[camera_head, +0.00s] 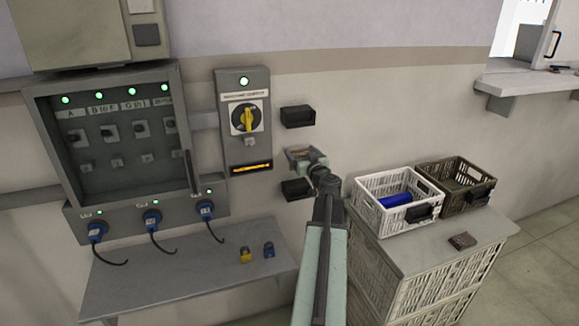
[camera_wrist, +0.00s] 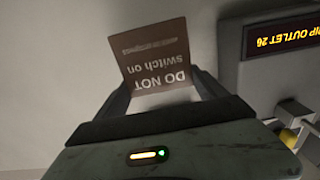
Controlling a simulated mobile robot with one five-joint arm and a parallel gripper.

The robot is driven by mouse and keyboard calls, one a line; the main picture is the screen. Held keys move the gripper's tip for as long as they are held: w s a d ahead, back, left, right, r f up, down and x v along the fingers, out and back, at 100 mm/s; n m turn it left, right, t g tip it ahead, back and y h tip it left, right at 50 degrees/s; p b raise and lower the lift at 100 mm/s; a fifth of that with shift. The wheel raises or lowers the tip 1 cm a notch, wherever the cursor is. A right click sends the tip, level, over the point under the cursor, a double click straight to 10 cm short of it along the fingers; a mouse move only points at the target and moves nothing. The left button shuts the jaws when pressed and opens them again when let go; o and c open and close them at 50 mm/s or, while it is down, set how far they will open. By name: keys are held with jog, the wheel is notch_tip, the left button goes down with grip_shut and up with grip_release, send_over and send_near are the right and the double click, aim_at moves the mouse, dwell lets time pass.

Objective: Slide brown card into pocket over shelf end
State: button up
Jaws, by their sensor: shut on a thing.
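A brown card (camera_wrist: 155,52) with white lettering "DO NOT switch on", upside down in the wrist view, is between the two fingers of my gripper (camera_wrist: 163,88). My gripper is shut on it, and the card stands out beyond the fingertips in front of a pale wall. In the head view my gripper (camera_head: 306,160) is near the wall, between an upper black pocket (camera_head: 298,116) and a lower black pocket (camera_head: 296,188). The lower one is above the right end of the grey shelf (camera_head: 180,275). Neither pocket shows in the wrist view. The card is small and partly hidden in the head view.
A grey switch box (camera_head: 244,155) with a yellow knob is left of the pockets; its lit display (camera_wrist: 285,38) shows in the wrist view. A white crate (camera_head: 375,222) and a dark crate (camera_head: 460,180) stand right, beside a small brown block (camera_head: 462,240).

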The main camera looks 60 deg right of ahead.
jog(key=shift+w+a+f, duration=0.1)
jog(key=shift+w+a, duration=0.05)
jog(key=shift+w, duration=0.2)
notch_tip(320, 180, down, 8)
jog(key=b, duration=0.7)
jog(key=shift+s+r, duration=0.15)
jog(key=shift+r, duration=0.05)
jog(key=shift+r+p, duration=0.3)
jog(key=shift+r, duration=0.1)
jog(key=shift+s, duration=0.1)
jog(key=shift+f, duration=0.1)
jog(key=shift+f+b, duration=2.9)
jog(key=shift+b, duration=0.1)
